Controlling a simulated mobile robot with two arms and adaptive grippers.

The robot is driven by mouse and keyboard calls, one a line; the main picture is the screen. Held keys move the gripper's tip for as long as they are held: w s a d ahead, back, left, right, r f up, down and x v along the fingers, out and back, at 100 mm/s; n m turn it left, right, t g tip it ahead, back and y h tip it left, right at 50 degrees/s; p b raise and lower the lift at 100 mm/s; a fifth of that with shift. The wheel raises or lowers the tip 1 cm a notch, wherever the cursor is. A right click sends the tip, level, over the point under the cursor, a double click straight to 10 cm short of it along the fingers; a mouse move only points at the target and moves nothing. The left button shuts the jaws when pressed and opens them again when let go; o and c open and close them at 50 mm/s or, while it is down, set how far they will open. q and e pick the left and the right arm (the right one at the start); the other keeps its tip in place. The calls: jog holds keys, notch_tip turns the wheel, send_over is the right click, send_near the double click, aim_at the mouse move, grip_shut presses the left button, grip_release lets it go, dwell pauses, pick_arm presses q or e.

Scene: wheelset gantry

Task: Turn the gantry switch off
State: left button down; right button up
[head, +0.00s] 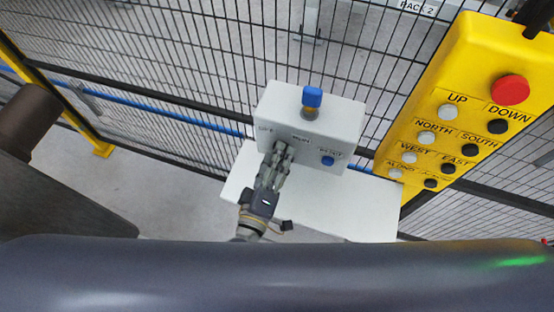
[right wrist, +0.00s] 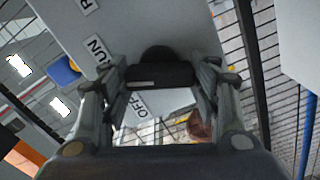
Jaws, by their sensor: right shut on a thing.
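The white control box (head: 345,112) stands in the middle of the head view, with OFF, RUN and RESET lettering on its face. My right gripper (head: 281,151) reaches its left part, by the OFF lettering, and covers what is there in the head view. In the right wrist view its fingers are closed on the two sides of a black knob (right wrist: 158,72), beside the OFF label (right wrist: 137,108). The RUN label (right wrist: 97,51) is farther up and left. My left gripper is not in view.
A blue-capped control (head: 311,97) and a blue button (head: 327,160) are on the same box. A white plate (head: 330,207) lies below it. Wire mesh fence (head: 215,60) stands behind. A yellow pendant (head: 450,75) with a red button and several smaller buttons hangs at right.

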jog(key=shift+f+n+p, duration=0.2)
jog(key=shift+n+p, duration=0.5)
jog(key=shift+n, duration=6)
jog(key=shift+s, duration=0.1)
jog(key=o, duration=1)
jog(key=shift+o, duration=0.2)
jog(key=v, duration=1.2)
